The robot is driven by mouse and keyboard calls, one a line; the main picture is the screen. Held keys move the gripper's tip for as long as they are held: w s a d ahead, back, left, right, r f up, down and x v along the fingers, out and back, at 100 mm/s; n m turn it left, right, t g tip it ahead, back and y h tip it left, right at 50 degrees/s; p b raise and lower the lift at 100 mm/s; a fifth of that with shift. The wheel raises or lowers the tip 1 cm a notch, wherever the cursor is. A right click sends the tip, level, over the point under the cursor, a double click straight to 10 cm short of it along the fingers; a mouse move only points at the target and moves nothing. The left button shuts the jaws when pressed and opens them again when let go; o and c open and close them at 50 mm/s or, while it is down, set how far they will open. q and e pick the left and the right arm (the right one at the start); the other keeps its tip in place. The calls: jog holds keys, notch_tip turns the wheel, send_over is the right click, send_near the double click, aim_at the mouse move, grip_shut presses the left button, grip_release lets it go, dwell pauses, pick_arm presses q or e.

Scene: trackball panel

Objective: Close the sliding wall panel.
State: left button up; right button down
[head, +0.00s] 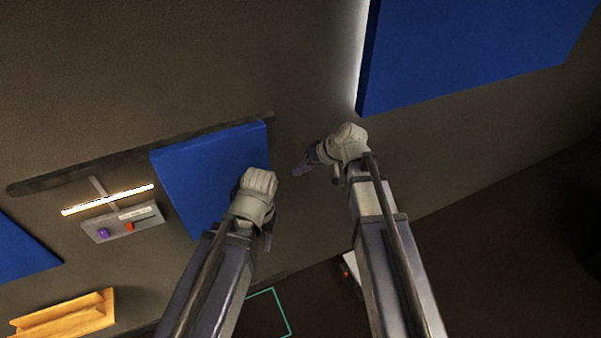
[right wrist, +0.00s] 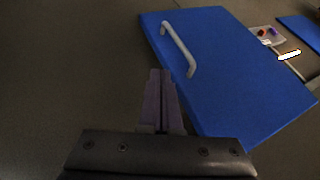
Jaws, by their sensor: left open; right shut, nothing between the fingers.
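The blue sliding panel (head: 205,165) hangs at the right end of a dark rail (head: 110,165) on the wall in the head view. In the right wrist view the panel (right wrist: 235,85) carries a pale bar handle (right wrist: 181,48) near its left edge; I cannot make out the handle in the head view. My right gripper (head: 301,170) is shut and empty, just right of the panel's right edge. In the right wrist view its fingers (right wrist: 160,100) point toward the handle end, apart from it. My left gripper (head: 267,236) is open in front of the panel's lower right part, its fingers mostly hidden.
Left of the panel are a lit strip (head: 107,200) and a small grey box (head: 123,222) with purple and red pieces. A wooden shelf (head: 65,314) is at lower left. A large blue board (head: 460,50) is at upper right. Bare wall lies between it and the panel.

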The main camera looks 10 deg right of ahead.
pick_arm(q)
jog(key=shift+f+b, duration=2.1)
jog(key=shift+f, duration=0.55)
pick_arm(e)
jog(key=w+a+f, duration=0.1)
jog(key=a+f, duration=0.4)
jog(key=a, duration=0.2)
jog(key=shift+w+a+f, duration=0.15)
jog(key=shift+w+a, duration=0.05)
jog(key=shift+w, duration=0.15)
